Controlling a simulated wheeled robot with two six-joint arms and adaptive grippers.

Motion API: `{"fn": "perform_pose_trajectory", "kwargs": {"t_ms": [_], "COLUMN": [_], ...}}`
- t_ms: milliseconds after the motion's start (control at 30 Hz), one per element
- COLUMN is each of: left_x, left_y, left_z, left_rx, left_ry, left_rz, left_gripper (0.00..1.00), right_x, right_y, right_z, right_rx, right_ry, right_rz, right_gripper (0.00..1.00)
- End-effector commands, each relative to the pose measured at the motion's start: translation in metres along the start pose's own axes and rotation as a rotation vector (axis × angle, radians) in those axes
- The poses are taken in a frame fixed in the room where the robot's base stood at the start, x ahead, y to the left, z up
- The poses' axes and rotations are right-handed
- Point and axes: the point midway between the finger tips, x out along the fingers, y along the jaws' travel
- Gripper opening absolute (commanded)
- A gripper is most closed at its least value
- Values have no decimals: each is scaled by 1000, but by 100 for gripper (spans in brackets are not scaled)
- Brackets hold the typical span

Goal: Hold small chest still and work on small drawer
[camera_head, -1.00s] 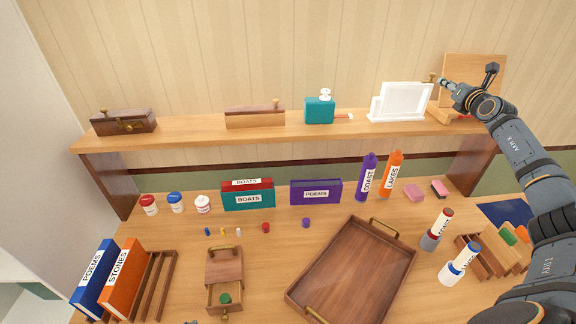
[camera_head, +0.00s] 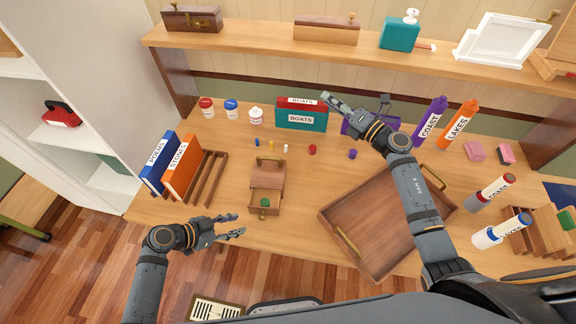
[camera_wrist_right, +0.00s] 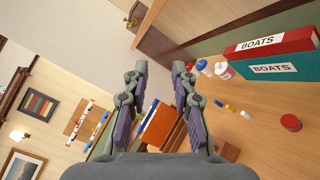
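The small wooden chest (camera_head: 269,174) stands on the desk left of the tray, with a brass handle on top. Its small drawer (camera_head: 265,208) is pulled out toward the front, with a green object (camera_head: 265,202) in it. My left gripper (camera_head: 238,225) is open and empty at the desk's front edge, left of and in front of the drawer, not touching it. My right gripper (camera_head: 331,103) is in the air near the teal and red BOATS books (camera_head: 301,118), above and right of the chest. In the right wrist view its fingers (camera_wrist_right: 158,75) are apart and empty.
A wooden tray (camera_head: 345,213) lies right of the chest. The POEMS and STONES books (camera_head: 180,168) and a slatted rack (camera_head: 209,178) stand to its left. Small coloured pieces and a red cap (camera_head: 312,149) lie behind it. A shelf (camera_head: 290,47) runs along the back.

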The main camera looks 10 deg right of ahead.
Motion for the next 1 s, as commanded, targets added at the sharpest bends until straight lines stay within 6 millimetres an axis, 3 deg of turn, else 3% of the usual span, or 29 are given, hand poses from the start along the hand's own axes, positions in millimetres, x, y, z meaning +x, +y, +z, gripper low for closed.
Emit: {"fn": "perform_pose_trajectory", "kwargs": {"t_ms": [33, 300, 500, 700, 1000], "left_x": [0, 0, 0, 0, 0], "left_y": [0, 0, 0, 0, 0], "left_z": [0, 0, 0, 0, 0], "left_rx": [0, 0, 0, 0, 0], "left_ry": [0, 0, 0, 0, 0], "left_rz": [0, 0, 0, 0, 0], "left_gripper": [38, 38, 38, 38, 38], "right_x": [3, 12, 11, 9, 12], "right_y": [-8, -48, -64, -71, -75], "right_z": [-22, -130, -197, -233, -241], "right_rx": [-146, -1058, -1651, -1988, -2068], "right_ry": [21, 221, 405, 523, 550], "right_rz": [-25, -98, -47, 31, 55], "right_gripper": [26, 26, 26, 26, 26]}}
